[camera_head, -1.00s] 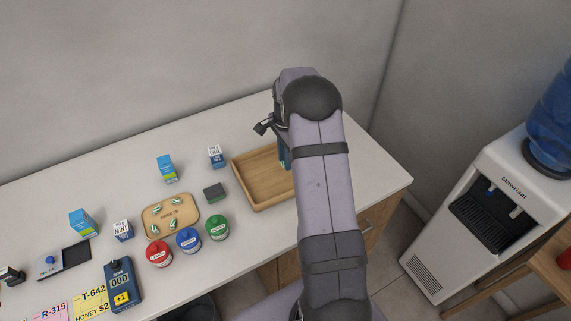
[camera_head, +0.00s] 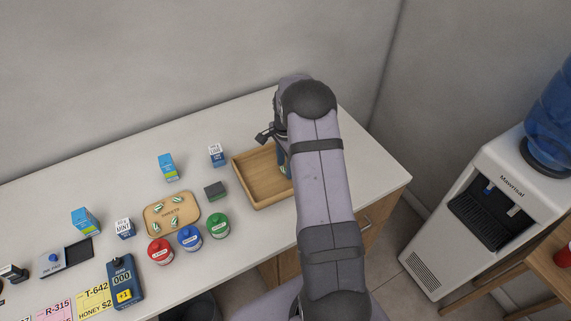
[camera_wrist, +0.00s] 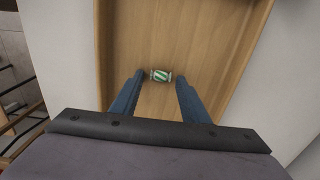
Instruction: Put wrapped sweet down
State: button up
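A green-and-white wrapped sweet (camera_wrist: 161,75) lies in the wooden tray (camera_wrist: 230,30), as the wrist view shows. My gripper (camera_wrist: 158,80) is open above the tray, with one blue finger on each side of the sweet and a gap to both. In the head view the same tray (camera_head: 256,186) stands at the right of the counter.
A sweets board (camera_head: 183,221) with several wrapped sweets lies left of the tray. Red (camera_head: 160,252), blue (camera_head: 190,239) and green (camera_head: 218,226) lidded jars stand in front of it.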

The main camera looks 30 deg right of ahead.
notch_tip(320, 180, up, 12)
jog(key=b, duration=0.4)
jog(key=s+a+f+n, duration=0.1)
jog(key=s+a+n, duration=0.8)
jog(key=s, duration=0.3)
jog(key=s+a+f+n, duration=0.2)
jog(key=s+a+n, duration=0.7)
jog(key=s, duration=0.3)
jog(key=shift+s, duration=0.4)
jog(key=shift+f, duration=0.1)
jog(key=c, duration=0.5)
jog(key=shift+o, duration=0.2)
